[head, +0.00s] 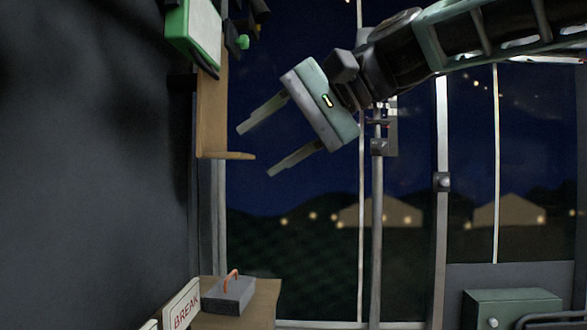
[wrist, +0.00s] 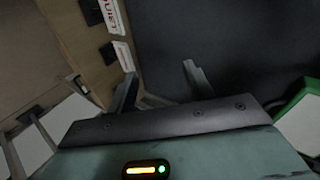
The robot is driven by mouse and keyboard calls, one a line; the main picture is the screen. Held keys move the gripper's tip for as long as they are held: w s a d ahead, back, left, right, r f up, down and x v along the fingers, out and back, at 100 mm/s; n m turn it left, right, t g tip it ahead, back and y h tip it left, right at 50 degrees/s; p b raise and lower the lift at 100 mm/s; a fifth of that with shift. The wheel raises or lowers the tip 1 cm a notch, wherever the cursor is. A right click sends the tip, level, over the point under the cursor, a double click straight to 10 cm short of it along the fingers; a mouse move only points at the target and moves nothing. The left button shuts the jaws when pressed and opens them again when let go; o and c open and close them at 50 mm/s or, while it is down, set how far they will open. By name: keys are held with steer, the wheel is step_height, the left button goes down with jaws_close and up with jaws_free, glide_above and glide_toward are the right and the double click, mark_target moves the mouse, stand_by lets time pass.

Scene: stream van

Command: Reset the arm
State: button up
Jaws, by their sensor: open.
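My gripper (head: 256,145) is in the upper middle of the head view, held in the air at the end of my arm, which comes in from the upper right. Its two fingers are spread apart and point down and left, with nothing between them. In the wrist view the open fingers of my gripper (wrist: 160,88) point toward a dark panel and a wooden board. The fingers look apart from everything around them, though the exact distance to the wooden shelf is hard to tell.
A wooden bracket shelf (head: 212,115) stands left of my gripper, with a green-framed box (head: 192,30) above. A vertical pole (head: 377,230) stands behind. A green cabinet (head: 512,308) is lower right.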

steer(key=s+d+f+n+g+h, duration=0.1)
steer(key=s+d+f+h, duration=0.15)
steer(key=f, duration=0.55)
steer(key=s+d+f+n+h, duration=0.1)
steer(key=s+f+h, duration=0.15)
steer(key=f, duration=0.55)
steer(key=s+d+f+n+g+h, duration=0.1)
steer(key=s+d+f, duration=0.1)
steer(key=s+f, duration=0.35)
steer(key=s+d+f+n+h, duration=0.2)
steer(key=s+d+f, duration=0.2)
steer(key=d+f, duration=0.2)
steer(key=s+d+f+n+h, duration=0.2)
steer(key=s+d+f, duration=0.3)
steer(key=f, duration=0.5)
steer(key=shift+s+d+f+n+h+p, duration=0.2)
steer(key=shift+d+n+h+p, duration=0.1)
steer(key=shift+d+p, duration=0.1)
